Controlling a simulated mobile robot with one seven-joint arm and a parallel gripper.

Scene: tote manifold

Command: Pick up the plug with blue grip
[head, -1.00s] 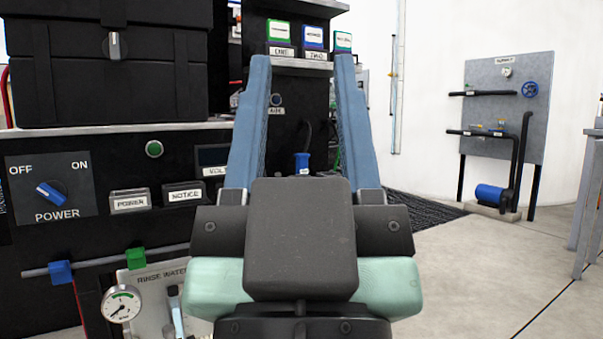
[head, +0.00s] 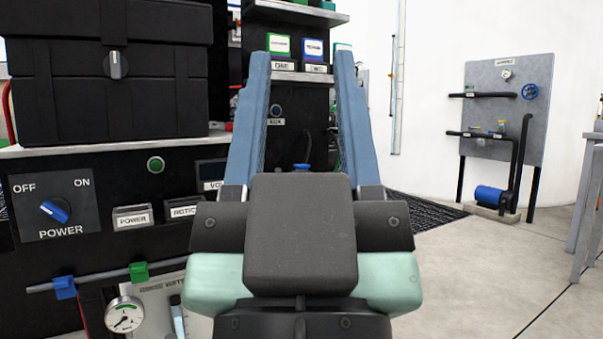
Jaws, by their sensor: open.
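My gripper (head: 306,70) is in the middle of the head view, with its two blue-grey fingers spread apart and nothing between them. A small blue object (head: 301,167), which may be the blue grip of the plug, shows just above my gripper's dark body, between the fingers. Most of it is hidden behind that body. A dark cable seems to rise from beside it against the black panel. I cannot tell the distance from the fingertips to it.
A black panel with a power knob (head: 55,211) and a black case (head: 108,80) stand at the left. A shelf with green and blue labelled blocks (head: 312,49) is behind the fingertips. A pipe board (head: 508,110) is far right. Open floor (head: 480,270) lies right.

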